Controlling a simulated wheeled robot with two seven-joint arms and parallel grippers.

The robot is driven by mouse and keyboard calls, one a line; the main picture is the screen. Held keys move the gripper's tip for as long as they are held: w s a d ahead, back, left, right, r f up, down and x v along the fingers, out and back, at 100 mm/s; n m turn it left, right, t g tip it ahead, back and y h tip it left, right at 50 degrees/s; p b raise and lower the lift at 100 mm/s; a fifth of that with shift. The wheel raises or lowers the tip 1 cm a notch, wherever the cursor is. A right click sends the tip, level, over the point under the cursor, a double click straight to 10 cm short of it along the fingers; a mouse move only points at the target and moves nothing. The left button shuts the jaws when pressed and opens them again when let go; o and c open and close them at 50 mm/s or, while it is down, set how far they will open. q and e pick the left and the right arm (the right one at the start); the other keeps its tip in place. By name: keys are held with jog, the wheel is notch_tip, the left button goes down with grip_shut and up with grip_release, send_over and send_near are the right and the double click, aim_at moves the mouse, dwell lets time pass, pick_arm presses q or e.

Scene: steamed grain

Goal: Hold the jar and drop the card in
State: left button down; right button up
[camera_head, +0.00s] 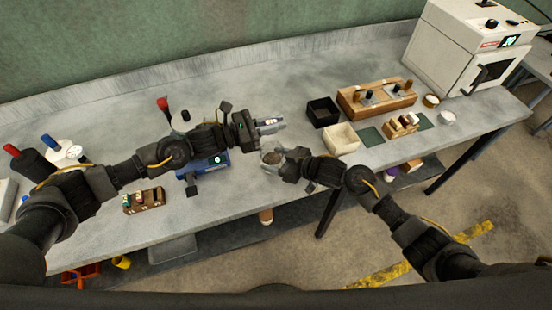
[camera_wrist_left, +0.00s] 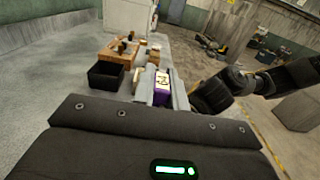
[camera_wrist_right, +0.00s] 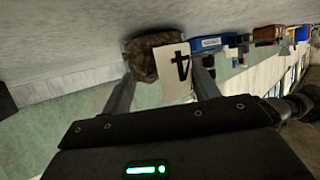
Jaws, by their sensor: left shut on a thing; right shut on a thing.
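My left gripper (camera_head: 277,124) is shut on a small card, held above the table. In the left wrist view the card (camera_wrist_left: 161,88) is purple and white and stands between the fingers. My right gripper (camera_head: 270,166) is shut on the jar (camera_head: 272,157), just below and in front of the left gripper in the head view. Brown grain (camera_wrist_right: 150,56) shows at the jar in the right wrist view, with a white label (camera_wrist_right: 173,73) marked 4 between the fingers. The card appears apart from the jar; the exact height gap is unclear.
A blue scale (camera_head: 205,166) stands left of the jar. A black bin (camera_head: 322,112), a cream bin (camera_head: 341,139), a wooden stand (camera_head: 376,98) and a small block rack (camera_head: 402,125) stand to the right. A white oven (camera_head: 462,50) is at the far right.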

aim_at(281, 148)
pick_arm(q)
jog(key=shift+f, duration=4.7)
jog(key=shift+s+a+f, duration=0.15)
jog(key=shift+s+f, duration=0.05)
jog(key=shift+f, duration=0.5)
pick_arm(e)
jog(key=shift+s+a+r, duration=0.1)
jog(key=shift+s, duration=0.05)
pick_arm(q)
jog(key=c, duration=1.3)
grip_release()
jog(key=shift+f, duration=0.15)
jog(key=shift+c, duration=0.2)
pick_arm(e)
jog(key=shift+r, duration=0.1)
jog(key=shift+w, duration=0.2)
jog(key=shift+d+f, duration=0.2)
jog(key=shift+f, duration=0.05)
jog(key=shift+s, duration=0.15)
pick_arm(q)
jog(key=r+v, duration=0.1)
jog(key=v, duration=1)
jog(key=shift+w+a+r, duration=0.15)
jog(key=shift+a+r, duration=0.2)
jog(key=shift+a, duration=0.05)
pick_arm(e)
jog(key=shift+f, duration=0.1)
